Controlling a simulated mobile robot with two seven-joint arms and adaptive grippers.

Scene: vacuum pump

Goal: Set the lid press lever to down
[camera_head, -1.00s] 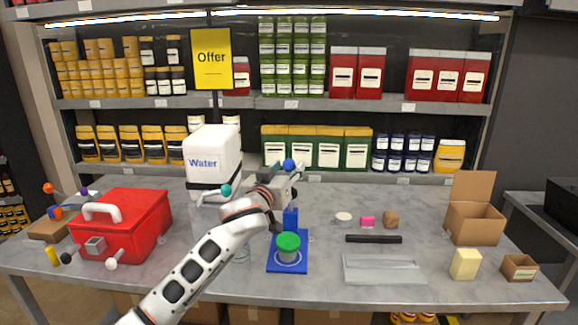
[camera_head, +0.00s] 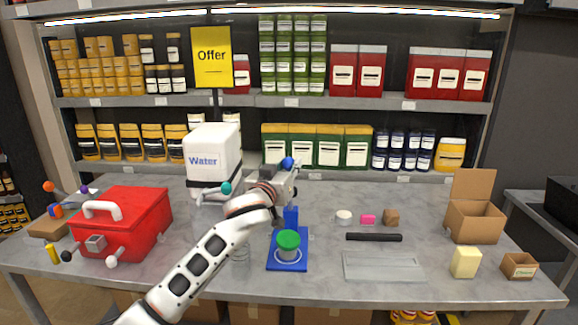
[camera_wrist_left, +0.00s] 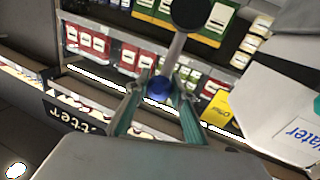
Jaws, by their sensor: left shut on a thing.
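The lid press has a blue base (camera_head: 287,264) and a blue upright (camera_head: 291,216) on the table. A jar with a green lid (camera_head: 288,240) stands on the base. My left gripper (camera_head: 287,173) is above and behind the jar, shut on the lever's blue knob (camera_head: 287,162). In the left wrist view the blue knob (camera_wrist_left: 159,88) sits between the fingers of my left gripper (camera_wrist_left: 160,92). From it the grey lever rod (camera_wrist_left: 174,52) runs to a dark round part (camera_wrist_left: 190,12). The gripper hides much of the lever in the head view. My right gripper is not in view.
A red box (camera_head: 122,222) with a white handle and a white water container (camera_head: 212,158) stand to the left. A black bar (camera_head: 374,237), a clear tray (camera_head: 383,267) and an open carton (camera_head: 475,222) are to the right. Stocked shelves stand behind.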

